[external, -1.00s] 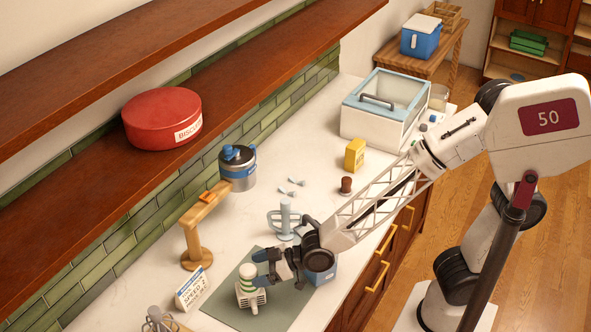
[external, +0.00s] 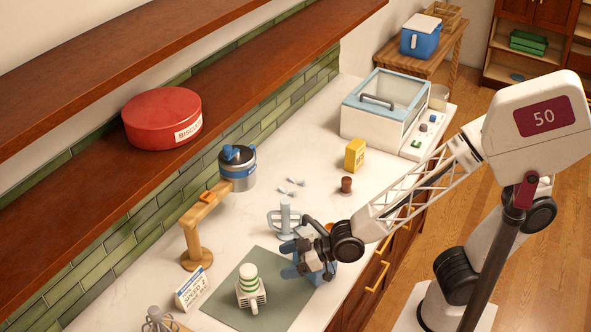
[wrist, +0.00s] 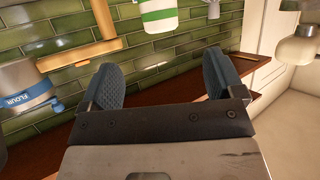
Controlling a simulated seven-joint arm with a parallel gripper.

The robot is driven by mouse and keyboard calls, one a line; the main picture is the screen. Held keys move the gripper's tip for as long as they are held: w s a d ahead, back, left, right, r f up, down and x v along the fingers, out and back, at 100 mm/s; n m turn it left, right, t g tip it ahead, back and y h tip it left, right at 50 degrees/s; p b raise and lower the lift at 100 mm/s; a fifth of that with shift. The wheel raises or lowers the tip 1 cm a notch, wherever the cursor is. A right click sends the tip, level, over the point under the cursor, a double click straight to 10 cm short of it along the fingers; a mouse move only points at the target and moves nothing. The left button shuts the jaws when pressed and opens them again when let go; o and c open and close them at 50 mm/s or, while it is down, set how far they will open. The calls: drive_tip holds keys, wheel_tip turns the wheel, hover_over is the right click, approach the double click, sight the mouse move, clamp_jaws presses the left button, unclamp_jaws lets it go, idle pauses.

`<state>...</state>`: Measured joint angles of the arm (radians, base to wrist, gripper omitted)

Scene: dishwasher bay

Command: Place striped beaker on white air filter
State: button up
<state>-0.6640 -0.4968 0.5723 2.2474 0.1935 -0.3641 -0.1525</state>
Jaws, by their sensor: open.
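The striped beaker (external: 250,283), white with green bands, stands upright on the white air filter (external: 252,298), a small slatted block, in the external view. The filter lies on the grey-green mat (external: 285,303). My gripper (external: 287,260) is open and empty, to the right of the beaker and apart from it. In the wrist view my two dark pads (wrist: 162,76) are spread with nothing between them. A green-and-white banded piece, apparently the beaker (wrist: 158,14), shows at the top edge there, cut off by the frame.
A pale blue handled stand (external: 285,218) is close behind my gripper. A blue object is partly hidden behind my gripper. A wooden stand (external: 194,240) and a lettered card (external: 193,288) are left of the mat. A canister (external: 238,168) stands farther back.

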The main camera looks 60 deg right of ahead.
drive_tip(key=shift+d, duration=0.15)
idle(0.6)
drive_tip(key=s+d+r+m+g+h, duration=0.15)
drive_tip(key=d+r, duration=0.25)
drive_tip(key=d, duration=0.6)
drive_tip(key=s+d+r+m+g+h, duration=0.1)
drive_tip(key=s+d+r+m+h, duration=0.15)
drive_tip(key=d+r, duration=0.45)
drive_tip(key=s+d+r+m+g+h, duration=0.3)
drive_tip(key=s+d, duration=1)
drive_tip(key=d, duration=0.4)
wheel_tip(320, 180, down, 10)
drive_tip(key=w+g, duration=0.1)
drive_tip(key=g, duration=0.2)
drive_tip(key=shift+r+h, duration=0.15)
drive_tip(key=shift+h, duration=0.15)
